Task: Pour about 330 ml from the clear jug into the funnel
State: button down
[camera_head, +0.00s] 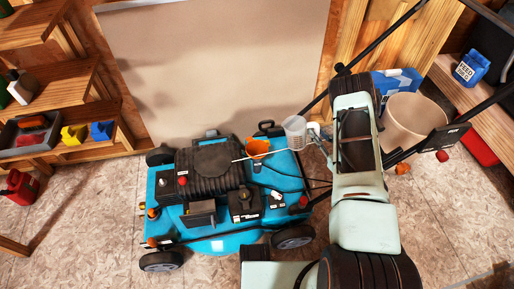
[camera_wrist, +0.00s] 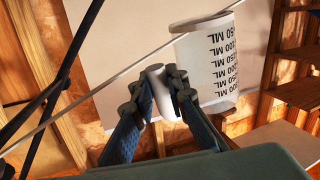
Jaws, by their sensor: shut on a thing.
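The clear jug (camera_head: 294,130) shows in the head view just right of and a little above the orange funnel (camera_head: 257,147), apart from it. In the wrist view the jug (camera_wrist: 207,65) has black ML marks on its side. My gripper (camera_wrist: 162,82) is shut on the jug's pale handle. In the head view my gripper (camera_head: 318,134) is partly hidden by my arm. The jug looks close to upright; I cannot tell its liquid level. The funnel stands on the blue mower (camera_head: 200,190), and its lower end is hidden.
A beige bucket (camera_head: 408,120) and a blue box (camera_head: 398,80) stand at the right. Black mower handle bars cross there. A thin pale rod (camera_head: 262,155) runs near the funnel. Wooden shelves (camera_head: 60,85) with bottles and a tray are at the left. A red can (camera_head: 19,185) sits below.

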jog(key=shift+d+r+m+t+y+b, duration=0.3)
jog(key=shift+d+r+m+t+b, duration=0.15)
jog(key=shift+m, duration=0.25)
jog(key=shift+r, duration=0.3)
notch_tip(320, 180, up, 6)
jog(key=p, duration=0.4)
jog(key=shift+f+p, duration=0.25)
jog(key=shift+p, duration=0.05)
jog(key=shift+r, duration=0.25)
jog(key=shift+s, duration=0.1)
